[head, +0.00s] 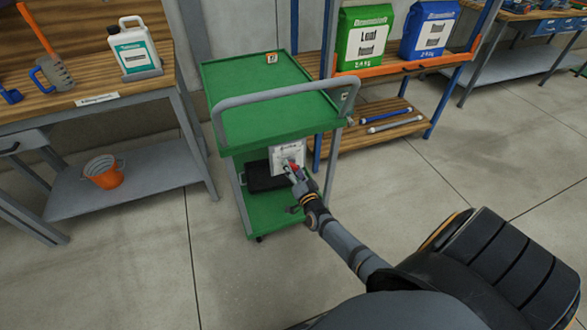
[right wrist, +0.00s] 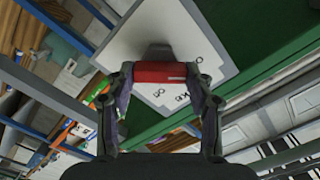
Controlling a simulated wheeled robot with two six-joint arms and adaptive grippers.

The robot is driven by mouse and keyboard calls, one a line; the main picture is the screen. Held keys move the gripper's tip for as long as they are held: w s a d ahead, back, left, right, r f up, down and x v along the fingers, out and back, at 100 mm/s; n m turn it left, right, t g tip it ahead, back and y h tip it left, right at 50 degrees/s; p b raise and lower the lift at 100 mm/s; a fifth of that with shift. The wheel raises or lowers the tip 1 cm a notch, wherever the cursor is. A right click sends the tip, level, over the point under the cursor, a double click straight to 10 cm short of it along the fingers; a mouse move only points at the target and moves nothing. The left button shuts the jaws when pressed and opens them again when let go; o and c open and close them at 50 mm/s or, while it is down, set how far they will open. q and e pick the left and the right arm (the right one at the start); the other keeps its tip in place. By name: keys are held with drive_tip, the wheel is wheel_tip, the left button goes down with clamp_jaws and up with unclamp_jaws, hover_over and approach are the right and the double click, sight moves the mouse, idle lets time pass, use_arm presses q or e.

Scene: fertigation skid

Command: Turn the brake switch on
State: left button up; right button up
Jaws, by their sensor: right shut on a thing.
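The brake switch is a white plate (head: 285,153) on the near side of the green cart (head: 262,118), below its top tray. My right gripper (head: 293,169) reaches the plate from the front. In the right wrist view its two fingers sit at either end of the red lever, shut on it. The lever's setting is unclear. My left gripper is not in view.
The cart has a grey push handle (head: 285,92) above the switch and a black case (head: 264,178) on its lower shelf. A workbench with a white jug (head: 135,48) stands left, an orange bucket (head: 103,172) below it. A shelf with feed bags (head: 364,38) stands behind right. Floor right is clear.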

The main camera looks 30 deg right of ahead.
idle(0.4)
drive_tip(key=o, duration=1.2)
drive_tip(key=shift+c, duration=0.2)
drive_tip(key=shift+s+a+f, duration=0.1)
drive_tip(key=shift+s, duration=0.25)
drive_tip(key=v, duration=1.1)
drive_tip(key=shift+s, duration=0.15)
